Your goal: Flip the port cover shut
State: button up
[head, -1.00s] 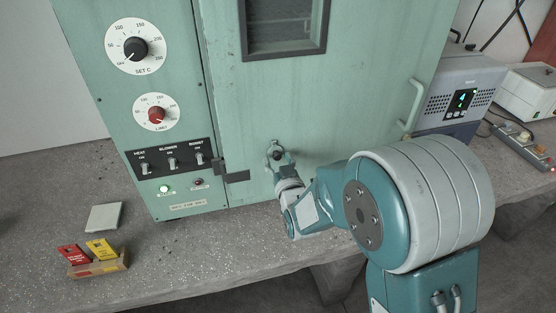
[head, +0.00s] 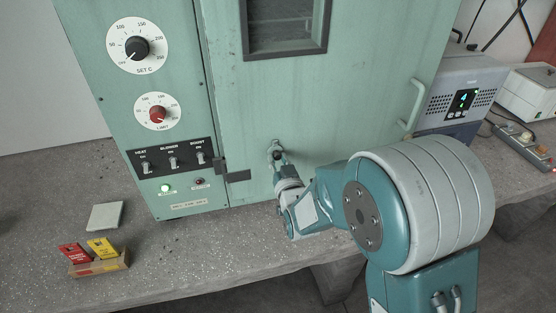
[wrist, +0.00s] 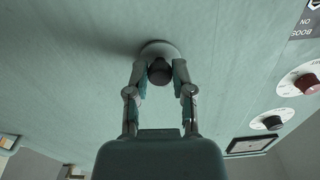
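The port fitting is low on the pale green cabinet door (head: 345,110). It shows as a light grey round plate (head: 275,144) with a dark round part (head: 277,155) at its lower side. In the wrist view the grey plate (wrist: 159,48) lies against the door, and the dark part (wrist: 159,72) stands out from it. My gripper (wrist: 160,80) has one finger on each side of the dark part. I cannot tell whether the fingers touch it. In the head view my gripper (head: 281,166) reaches the fitting from below right and hides part of it.
The control panel (head: 150,90) with dials and switches is left of the door, with a dark latch (head: 233,176) between. A door handle (head: 413,105) sticks out at right. A grey pad (head: 105,216) and a card box (head: 100,266) lie on the bench (head: 190,255).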

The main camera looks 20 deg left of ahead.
jog(key=o, duration=0.4)
jog(key=v, duration=1.1)
jog(key=shift+s+d, duration=0.1)
jog(key=shift+s, duration=0.3)
